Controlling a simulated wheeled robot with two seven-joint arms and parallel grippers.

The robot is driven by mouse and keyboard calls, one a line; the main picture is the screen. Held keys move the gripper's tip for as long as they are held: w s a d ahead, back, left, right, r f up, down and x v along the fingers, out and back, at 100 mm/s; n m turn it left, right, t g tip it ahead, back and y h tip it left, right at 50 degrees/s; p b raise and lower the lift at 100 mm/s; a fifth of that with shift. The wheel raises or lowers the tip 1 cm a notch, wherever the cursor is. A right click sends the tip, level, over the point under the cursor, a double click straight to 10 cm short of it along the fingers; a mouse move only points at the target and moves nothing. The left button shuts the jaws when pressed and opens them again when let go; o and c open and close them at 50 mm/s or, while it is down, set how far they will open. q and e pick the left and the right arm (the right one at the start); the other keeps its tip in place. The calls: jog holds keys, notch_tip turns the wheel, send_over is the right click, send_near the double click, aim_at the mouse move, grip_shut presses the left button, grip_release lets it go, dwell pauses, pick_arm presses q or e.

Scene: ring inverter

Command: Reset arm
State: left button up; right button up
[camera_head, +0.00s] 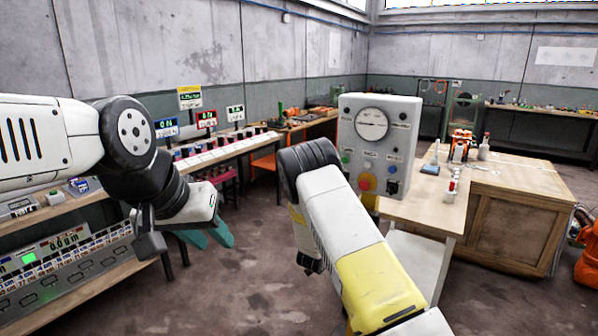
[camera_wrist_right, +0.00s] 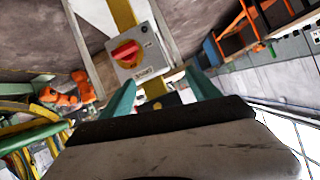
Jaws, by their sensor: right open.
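My left arm comes in from the left in the head view. Its left gripper (camera_head: 217,246) points down with two teal fingers apart and nothing seen between them, over the floor in front of the left bench. My right arm (camera_head: 345,235), white and yellow, rises from the bottom and bends at a black joint. Its gripper is hidden in the head view. In the right wrist view, the right gripper (camera_wrist_right: 163,90) has its teal fingers spread wide and empty. Beyond them is a grey switch box (camera_wrist_right: 148,50) with a red knob on yellow.
A grey control panel (camera_head: 397,125) with a dial and buttons stands behind my right arm. A wooden workbench (camera_head: 510,195) is at right. A long bench with displays (camera_head: 235,148) runs along the left wall. A lower shelf (camera_head: 75,300) is at front left. Floor between is clear.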

jog(key=s+a+r+n+g+y, duration=0.1)
jog(key=s+a+r+n+y, duration=0.2)
jog(key=s+r, duration=0.75)
jog(key=s+a+r+n+g+y, duration=0.1)
jog(key=s+a+r+g+y, duration=0.35)
jog(key=r, duration=1.25)
jog(key=s+d+r+n+y, duration=0.1)
jog(key=s+d+r+n, duration=0.1)
jog(key=s, duration=0.7)
jog(key=s+d+r+n+t+y, duration=0.1)
jog(key=s+d+r, duration=0.1)
jog(key=s+r, duration=0.3)
jog(key=s, duration=0.4)
jog(key=shift+s+r+n, duration=0.15)
jog(key=shift+n, duration=0.25)
jog(key=shift+n+g+h, duration=0.25)
jog(key=shift+n+h, duration=0.3)
jog(key=shift+n, duration=0.15)
jog(key=s, duration=0.3)
jog(key=s+d, duration=0.1)
jog(key=s, duration=0.2)
jog(key=s+d, duration=0.1)
jog(key=s, duration=0.2)
jog(key=shift+s+d+f, duration=0.1)
jog(key=shift+d+f, duration=0.1)
jog(key=shift+f, duration=0.2)
jog(key=shift+c, duration=0.2)
